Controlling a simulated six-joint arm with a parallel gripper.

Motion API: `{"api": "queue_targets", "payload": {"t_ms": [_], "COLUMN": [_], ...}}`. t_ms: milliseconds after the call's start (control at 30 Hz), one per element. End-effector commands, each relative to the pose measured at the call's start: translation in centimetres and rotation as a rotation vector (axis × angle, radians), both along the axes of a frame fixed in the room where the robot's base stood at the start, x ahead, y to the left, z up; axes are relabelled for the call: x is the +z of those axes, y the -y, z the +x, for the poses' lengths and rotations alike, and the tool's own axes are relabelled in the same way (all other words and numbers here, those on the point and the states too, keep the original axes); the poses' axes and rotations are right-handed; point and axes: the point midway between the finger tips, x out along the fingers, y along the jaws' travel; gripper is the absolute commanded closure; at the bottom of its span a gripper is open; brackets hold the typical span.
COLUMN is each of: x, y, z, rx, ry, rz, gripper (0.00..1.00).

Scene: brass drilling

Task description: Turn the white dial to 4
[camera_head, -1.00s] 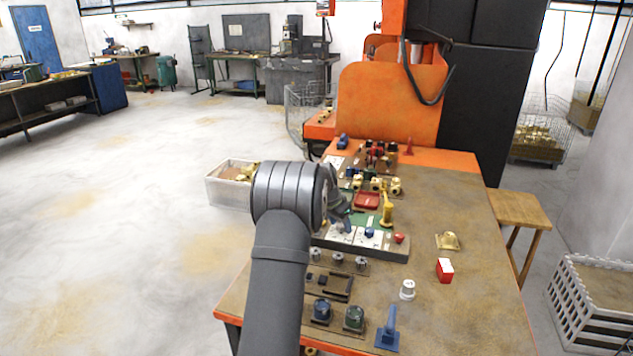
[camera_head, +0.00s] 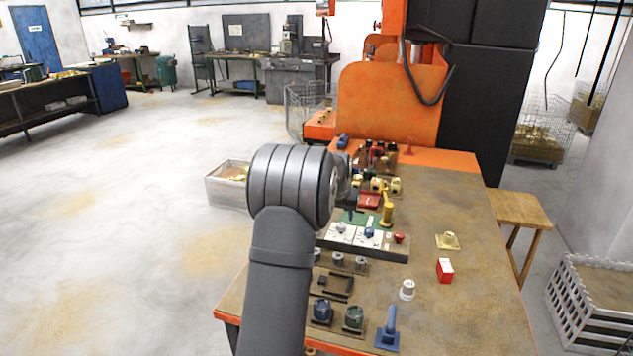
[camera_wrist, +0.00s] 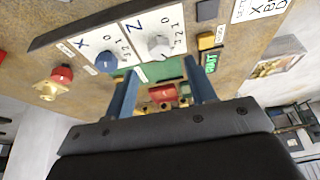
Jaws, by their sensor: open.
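The white dial (camera_wrist: 158,47) sits on a white plate marked Z with a number scale, on the control panel. In the head view the white dial (camera_head: 341,228) is just below my gripper (camera_head: 351,208), which is partly hidden by my arm. In the wrist view my gripper (camera_wrist: 160,67) has its two blue fingers apart, with nothing between them. The white dial shows just beyond the fingertips, apart from them. I cannot tell which number it points to. A blue dial (camera_wrist: 105,62) on a plate marked X is beside it.
A red button (camera_wrist: 62,75) is at the panel's end. A white knob (camera_head: 407,290) and a red-and-white box (camera_head: 445,270) are on the table. The table's right side is mostly clear.

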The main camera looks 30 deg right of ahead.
Motion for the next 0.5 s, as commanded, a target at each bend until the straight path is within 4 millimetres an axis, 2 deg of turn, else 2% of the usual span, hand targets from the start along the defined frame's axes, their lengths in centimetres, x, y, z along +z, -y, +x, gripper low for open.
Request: {"api": "queue_targets", "payload": {"t_ms": [33,500], "x": [1.2,9.8], "y": [-0.3,-2.8], "z": [-0.2,-2.8], "rx": [0.0,-0.001], "ry": [0.002,0.002], "rz": [-0.002,-0.003], "gripper": [0.49,0.49]}}
